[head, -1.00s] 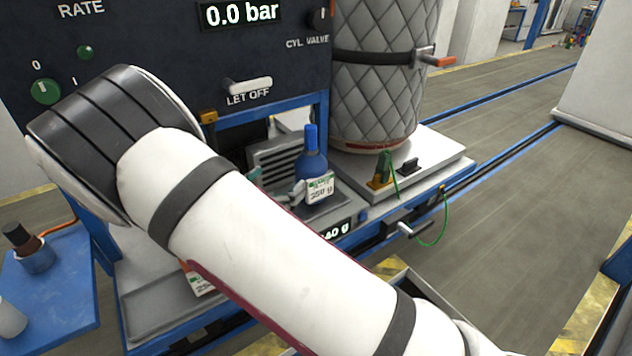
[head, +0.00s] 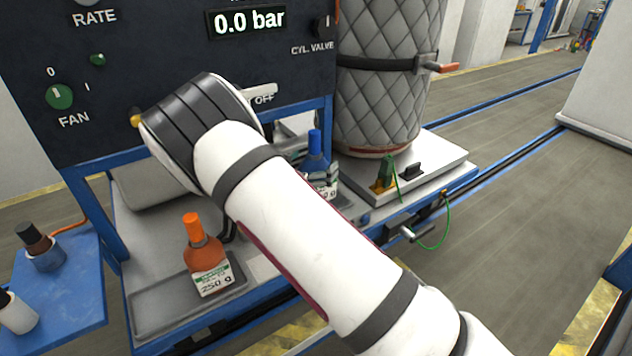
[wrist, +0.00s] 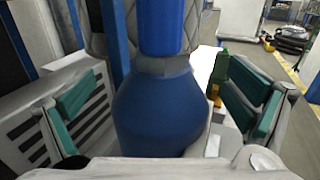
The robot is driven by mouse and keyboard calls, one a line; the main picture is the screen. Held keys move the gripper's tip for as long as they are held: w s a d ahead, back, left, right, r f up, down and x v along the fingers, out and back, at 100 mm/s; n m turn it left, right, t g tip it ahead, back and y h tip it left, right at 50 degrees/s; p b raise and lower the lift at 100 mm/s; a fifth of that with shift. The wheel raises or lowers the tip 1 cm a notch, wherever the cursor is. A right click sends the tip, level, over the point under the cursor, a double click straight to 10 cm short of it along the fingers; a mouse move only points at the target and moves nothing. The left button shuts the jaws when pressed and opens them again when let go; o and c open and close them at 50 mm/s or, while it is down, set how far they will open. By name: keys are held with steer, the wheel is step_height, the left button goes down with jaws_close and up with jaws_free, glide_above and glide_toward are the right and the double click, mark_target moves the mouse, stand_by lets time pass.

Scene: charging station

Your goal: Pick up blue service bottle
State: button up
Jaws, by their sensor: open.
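The blue service bottle (head: 317,152) stands upright on the station's grey deck in the head view, partly hidden behind my arm. Its label with a weight in grams shows only in part. In the wrist view the blue bottle (wrist: 158,105) fills the middle, upright, with its neck and cap above the round body. My gripper (wrist: 165,108) is open, with one teal-padded finger on each side of the bottle and a gap visible on both sides. In the head view my arm hides most of the gripper.
An orange bottle (head: 205,256) stands in a tray (head: 160,308) at the front left. A quilted grey cylinder (head: 388,80) stands behind on a scale plate (head: 440,160) with a green clamp (head: 388,172). The dark control panel (head: 150,50) rises close behind my arm.

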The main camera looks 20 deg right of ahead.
steer(key=shift+d, duration=0.1)
jaws_close()
steer(key=shift+w, duration=0.1)
steer(key=shift+r, duration=0.15)
